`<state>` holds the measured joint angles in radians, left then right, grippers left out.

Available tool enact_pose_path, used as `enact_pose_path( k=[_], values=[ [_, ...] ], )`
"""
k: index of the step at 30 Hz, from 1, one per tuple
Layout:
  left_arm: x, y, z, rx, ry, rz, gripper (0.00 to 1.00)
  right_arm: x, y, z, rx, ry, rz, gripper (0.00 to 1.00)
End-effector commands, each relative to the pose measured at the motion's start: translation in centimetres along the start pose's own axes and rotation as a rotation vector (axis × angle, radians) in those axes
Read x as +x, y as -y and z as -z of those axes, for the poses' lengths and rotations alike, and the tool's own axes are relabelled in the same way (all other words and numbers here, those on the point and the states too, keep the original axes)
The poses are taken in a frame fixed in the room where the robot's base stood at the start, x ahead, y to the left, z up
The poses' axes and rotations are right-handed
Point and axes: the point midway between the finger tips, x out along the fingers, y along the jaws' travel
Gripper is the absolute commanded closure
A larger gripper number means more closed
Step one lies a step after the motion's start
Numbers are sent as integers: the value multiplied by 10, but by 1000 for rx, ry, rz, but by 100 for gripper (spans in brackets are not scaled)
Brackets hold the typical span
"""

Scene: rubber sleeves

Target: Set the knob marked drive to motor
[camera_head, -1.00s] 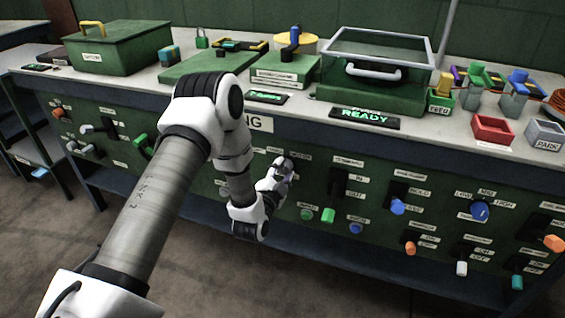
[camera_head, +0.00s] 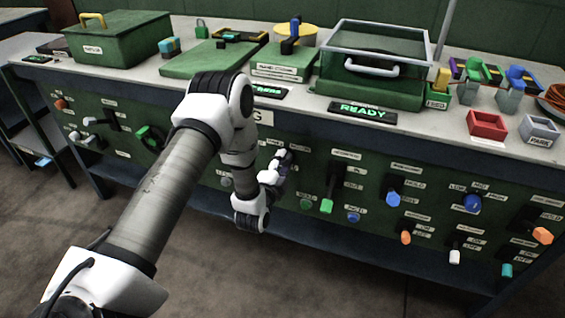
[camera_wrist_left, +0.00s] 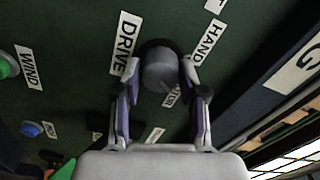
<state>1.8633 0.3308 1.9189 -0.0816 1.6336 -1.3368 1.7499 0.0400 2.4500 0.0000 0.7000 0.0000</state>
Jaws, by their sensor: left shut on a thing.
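The knob marked drive is a round grey knob (camera_wrist_left: 160,68) on a dark base on the green panel, in the left wrist view. Its DRIVE label (camera_wrist_left: 125,43) is beside it, with a HAND label (camera_wrist_left: 207,43) on the other side. A third label (camera_wrist_left: 172,96), partly hidden, ends in letters that look like MOTOR. My left gripper (camera_wrist_left: 160,78) is shut on the knob, one finger on each side. In the head view the left gripper (camera_head: 281,164) is at the panel and hides the knob. I cannot tell which way the knob points. My right gripper is not in view.
Further right are several more knobs and switches. The bench top (camera_head: 430,120) above carries boxes and a lit READY sign (camera_head: 362,112).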

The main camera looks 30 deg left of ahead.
Motion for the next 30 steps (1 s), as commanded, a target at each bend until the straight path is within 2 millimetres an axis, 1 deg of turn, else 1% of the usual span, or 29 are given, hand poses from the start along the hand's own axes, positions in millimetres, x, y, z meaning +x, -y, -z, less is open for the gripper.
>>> enact_pose_path(
  k=[1, 2, 3, 4, 14, 17, 24, 27, 30],
  values=[
    [0, 0, 0, 1, -1, 1, 93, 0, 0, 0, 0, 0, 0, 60],
    [0, 0, 0, 1, 0, 1, 55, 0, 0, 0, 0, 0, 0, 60],
    [0, 0, 0, 0, 0, 0, 41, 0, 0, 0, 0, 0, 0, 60],
    [0, 0, 0, 0, 0, 0, 33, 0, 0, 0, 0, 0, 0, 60],
    [-2, 0, 0, -1, 0, 0, 33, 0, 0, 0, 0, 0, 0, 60],
    [-14, -1, 0, -1, 1, -3, 33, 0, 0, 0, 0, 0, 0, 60],
    [-61, -1, -1, 0, 2, -5, 33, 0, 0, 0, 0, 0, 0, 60],
    [-72, -1, 0, 0, 1, -2, 33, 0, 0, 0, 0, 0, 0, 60],
    [-75, 0, 0, 0, 0, 0, 33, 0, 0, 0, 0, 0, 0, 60]
  ],
)
